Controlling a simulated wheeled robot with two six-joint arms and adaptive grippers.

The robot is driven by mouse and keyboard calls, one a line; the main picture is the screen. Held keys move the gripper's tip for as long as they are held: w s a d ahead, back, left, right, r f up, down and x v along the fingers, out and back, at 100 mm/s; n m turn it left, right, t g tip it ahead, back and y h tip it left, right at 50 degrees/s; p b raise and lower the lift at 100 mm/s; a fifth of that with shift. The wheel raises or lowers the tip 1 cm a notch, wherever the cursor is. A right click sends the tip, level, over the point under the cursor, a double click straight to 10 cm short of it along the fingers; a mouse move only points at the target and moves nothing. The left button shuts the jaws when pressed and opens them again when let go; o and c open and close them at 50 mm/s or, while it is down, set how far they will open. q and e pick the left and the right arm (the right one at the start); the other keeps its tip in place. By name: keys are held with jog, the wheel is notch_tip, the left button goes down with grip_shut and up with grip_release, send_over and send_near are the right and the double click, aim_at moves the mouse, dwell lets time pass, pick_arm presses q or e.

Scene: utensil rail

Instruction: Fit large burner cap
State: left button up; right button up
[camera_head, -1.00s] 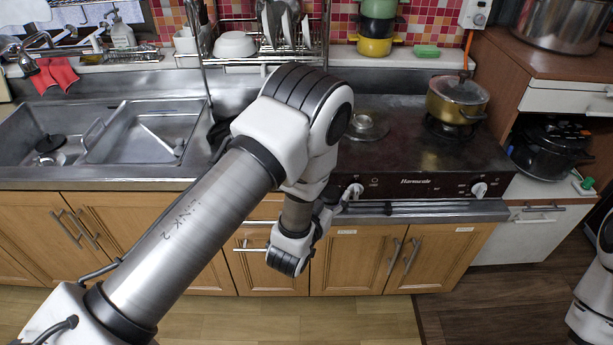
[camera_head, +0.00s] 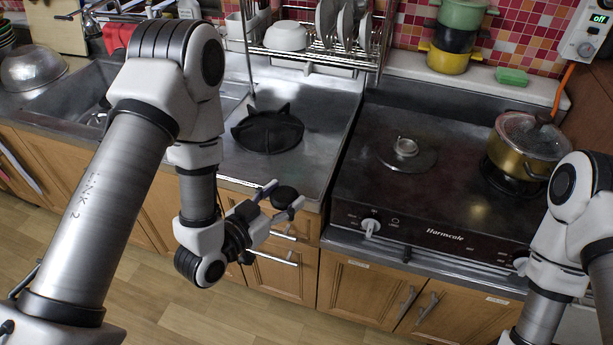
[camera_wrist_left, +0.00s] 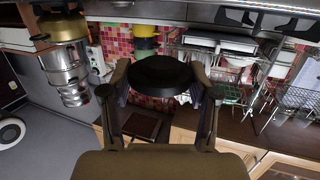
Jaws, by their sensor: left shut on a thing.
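My left gripper (camera_head: 281,198) is shut on a dark round burner cap (camera_head: 285,195). It holds the cap in the air in front of the counter, left of the stove and below its top. In the left wrist view the cap (camera_wrist_left: 160,75) sits between the two fingers. The stove (camera_head: 445,190) has a bare left burner (camera_head: 405,147), a metal ring with a small raised centre and no grate over it. A black grate (camera_head: 267,130) lies on the steel counter left of the stove. My right arm shows at the right edge; its gripper is out of view.
A lidded brass pot (camera_head: 530,145) stands on the right burner. A dish rack (camera_head: 320,45) with a white bowl (camera_head: 286,36) is behind the counter. Stacked coloured pots (camera_head: 455,38) and a green sponge (camera_head: 511,77) are on the back ledge. The stove's left half is clear.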

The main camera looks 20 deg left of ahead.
aim_at(303, 179)
pick_arm(q)
jog(key=w+b, duration=0.1)
jog(key=b, duration=0.1)
jog(key=w+f+b, duration=0.1)
jog(key=b, duration=0.2)
jog(key=w+b, duration=0.1)
jog(key=b, duration=0.1)
jog(key=shift+w+d+f, duration=0.25)
jog(key=shift+w+f, duration=0.05)
jog(key=shift+w, duration=0.1)
jog(key=w+r+b, duration=0.1)
jog(key=b, duration=0.3)
jog(key=shift+a, duration=0.1)
jog(key=shift+w+r+p, duration=0.3)
jog(key=shift+w+p, duration=0.2)
jog(key=shift+w, duration=0.4)
jog(key=w, duration=0.4)
jog(key=w+f, duration=0.1)
jog(key=w, duration=0.1)
jog(key=shift+d, duration=0.2)
jog(key=f+b, duration=0.1)
jog(key=f, duration=0.1)
jog(key=f+b, duration=0.1)
jog(key=shift+s+f+b, duration=0.2)
jog(key=shift+f+b, duration=0.2)
jog(key=shift+w, duration=0.15)
jog(key=o, duration=1.2)
